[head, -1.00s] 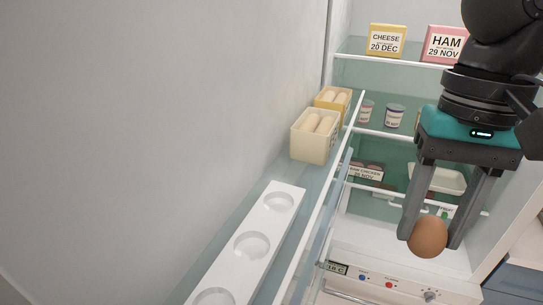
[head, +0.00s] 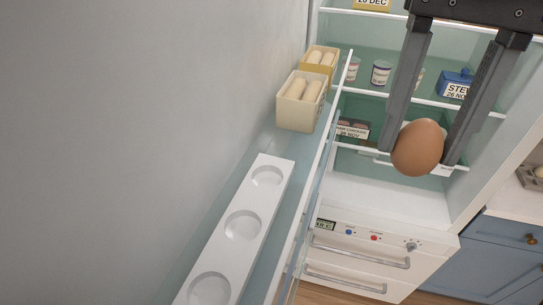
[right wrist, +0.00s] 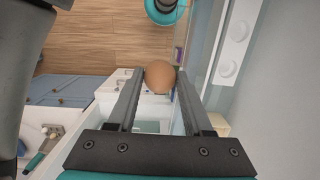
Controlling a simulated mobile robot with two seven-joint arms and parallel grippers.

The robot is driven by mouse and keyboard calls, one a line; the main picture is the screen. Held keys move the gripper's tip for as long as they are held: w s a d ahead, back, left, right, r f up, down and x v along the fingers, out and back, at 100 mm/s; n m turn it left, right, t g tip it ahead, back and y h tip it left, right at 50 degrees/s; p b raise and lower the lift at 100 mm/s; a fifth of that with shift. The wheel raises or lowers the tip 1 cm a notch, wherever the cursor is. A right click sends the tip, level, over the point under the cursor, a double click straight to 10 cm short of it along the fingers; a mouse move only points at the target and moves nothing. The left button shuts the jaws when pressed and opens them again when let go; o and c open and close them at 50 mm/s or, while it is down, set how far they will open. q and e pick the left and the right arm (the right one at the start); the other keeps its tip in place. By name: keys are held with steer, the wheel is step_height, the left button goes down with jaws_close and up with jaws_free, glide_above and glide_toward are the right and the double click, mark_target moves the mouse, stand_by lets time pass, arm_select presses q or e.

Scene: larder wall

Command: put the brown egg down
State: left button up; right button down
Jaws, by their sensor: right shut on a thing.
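The brown egg (head: 417,147) is held between the two fingers of my right gripper (head: 425,150), in the air in front of the open fridge. The egg also shows in the right wrist view (right wrist: 159,76) between the fingertips. A white egg tray (head: 266,203) with round hollows lies on the door shelf at the left, and its visible hollows are empty. The gripper is to the right of the tray and apart from it. The tray also shows at the upper right of the right wrist view (right wrist: 238,33). My left gripper is not in view.
The shelf's rail (head: 322,165) runs between tray and egg. Fridge shelves hold small tubs (head: 381,73) and a blue box (head: 455,84). White drawers (head: 360,262) are below.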

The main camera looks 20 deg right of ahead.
steer(key=w+a, duration=0.2)
steer(key=a, duration=0.1)
steer(key=w+a+f+p, duration=0.1)
steer(key=w+a, duration=0.2)
steer(key=a, duration=0.1)
steer(key=w+a+f, duration=0.1)
steer(key=w+a, duration=0.2)
steer(key=shift+a+f+p, duration=0.25)
steer(key=shift+a+p, duration=0.1)
steer(key=shift+d+f, duration=0.15)
steer(key=shift+f, duration=0.35)
steer(key=shift+w+a+f, duration=0.1)
steer(key=shift+a+f, duration=0.05)
steer(key=shift+f, duration=0.75)
steer(key=shift+a+f, duration=0.1)
steer(key=shift+f, duration=0.75)
steer(key=shift+f, duration=0.15)
steer(key=shift+c, duration=1.5)
jaws_free()
step_height(320, 180, up, 12)
steer(key=w+p, duration=0.1)
steer(key=shift+d, duration=0.45)
